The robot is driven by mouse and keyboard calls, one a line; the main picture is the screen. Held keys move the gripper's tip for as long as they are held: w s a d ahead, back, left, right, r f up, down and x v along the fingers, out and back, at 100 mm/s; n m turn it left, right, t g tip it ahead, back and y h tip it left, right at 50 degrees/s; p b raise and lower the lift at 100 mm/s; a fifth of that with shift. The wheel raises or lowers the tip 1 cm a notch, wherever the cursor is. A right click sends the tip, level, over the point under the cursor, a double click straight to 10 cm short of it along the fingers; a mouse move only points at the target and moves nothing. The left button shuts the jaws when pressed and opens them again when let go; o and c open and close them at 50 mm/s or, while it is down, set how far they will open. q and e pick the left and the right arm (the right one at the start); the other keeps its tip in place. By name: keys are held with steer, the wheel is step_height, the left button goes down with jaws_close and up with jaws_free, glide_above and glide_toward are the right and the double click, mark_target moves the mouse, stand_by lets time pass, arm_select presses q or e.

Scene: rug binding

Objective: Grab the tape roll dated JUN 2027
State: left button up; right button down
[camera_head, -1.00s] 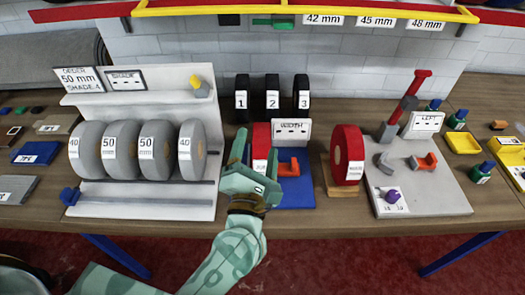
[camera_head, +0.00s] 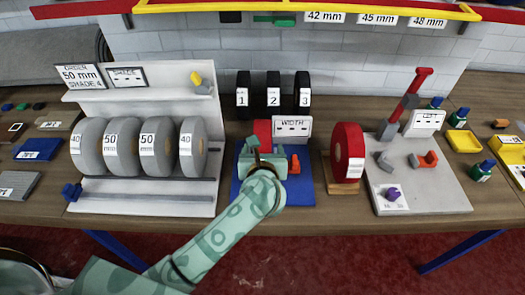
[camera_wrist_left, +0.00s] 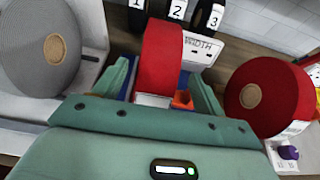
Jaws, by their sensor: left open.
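One red tape roll (camera_head: 263,128) stands at the blue width stand (camera_head: 300,200); my left gripper hides most of it in the head view. In the left wrist view this red roll (camera_wrist_left: 160,55) stands between my two spread fingers. My left gripper (camera_head: 263,158) is open; I cannot tell whether its fingers touch the roll. A second red roll (camera_head: 348,152) stands upright on a wooden block (camera_head: 342,187) to the right, and also shows in the left wrist view (camera_wrist_left: 268,95). No JUN 2027 date is readable on any roll. My right gripper is not in view.
Several grey rolls (camera_head: 122,150) stand in a white rack (camera_head: 140,205) on the left. Black rolls (camera_head: 273,92) numbered 1 to 3 stand behind. A grey board (camera_head: 440,195) with a red lever (camera_head: 418,85) is at the right. A WIDTH sign (camera_head: 292,128) stands close behind the gripper.

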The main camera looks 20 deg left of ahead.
arm_select(q)
steer(key=x, duration=0.5)
steer(key=shift+a+f, duration=0.15)
steer(key=shift+f, duration=0.1)
steer(key=c, duration=1.5)
steer(key=shift+r, duration=0.1)
jaws_close()
